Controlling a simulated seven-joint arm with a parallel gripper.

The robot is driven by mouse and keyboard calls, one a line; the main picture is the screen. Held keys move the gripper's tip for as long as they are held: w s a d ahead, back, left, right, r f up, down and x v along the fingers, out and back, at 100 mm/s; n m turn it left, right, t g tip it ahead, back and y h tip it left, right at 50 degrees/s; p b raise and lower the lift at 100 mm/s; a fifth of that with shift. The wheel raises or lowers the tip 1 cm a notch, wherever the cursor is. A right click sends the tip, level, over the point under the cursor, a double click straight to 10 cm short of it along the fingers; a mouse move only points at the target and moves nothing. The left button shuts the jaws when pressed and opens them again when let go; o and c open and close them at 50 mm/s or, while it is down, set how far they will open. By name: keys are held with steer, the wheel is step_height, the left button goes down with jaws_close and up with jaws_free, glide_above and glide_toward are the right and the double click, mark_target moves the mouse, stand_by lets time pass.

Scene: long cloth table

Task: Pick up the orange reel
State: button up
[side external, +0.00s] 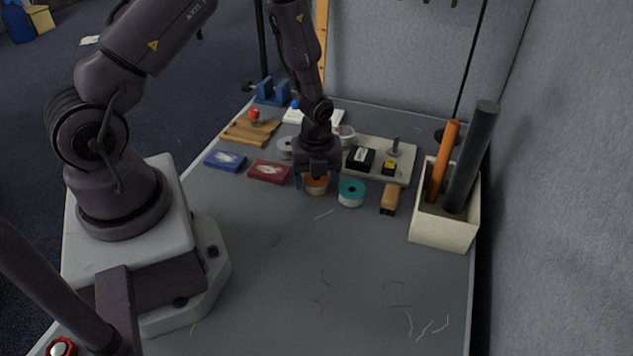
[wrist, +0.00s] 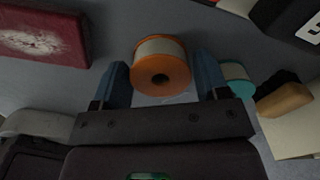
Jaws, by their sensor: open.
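The orange reel (side external: 317,185) stands upright on the grey table, directly under my gripper in the side view. In the wrist view the orange reel (wrist: 161,66) has orange flanges, a pale wound middle and a dark centre hole. My gripper (wrist: 162,80) is open, with one blue finger to the left of the reel and one to the right. The fingers look apart from it, and how far down they reach beside it is hard to tell. In the side view my gripper (side external: 313,178) partly hides the reel's top.
A teal reel (side external: 351,193) stands close on the right, with a wooden-handled brush (side external: 389,198) beyond it. A dark red box (side external: 269,172) lies on the left. Behind is a pale tray (side external: 405,168). A cream bin (side external: 443,229) holds tall rolls. The table's front is mostly clear, with thread scraps.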

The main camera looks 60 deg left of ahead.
steer(key=shift+f, duration=0.25)
steer(key=c, duration=0.7)
steer(key=shift+r, duration=0.1)
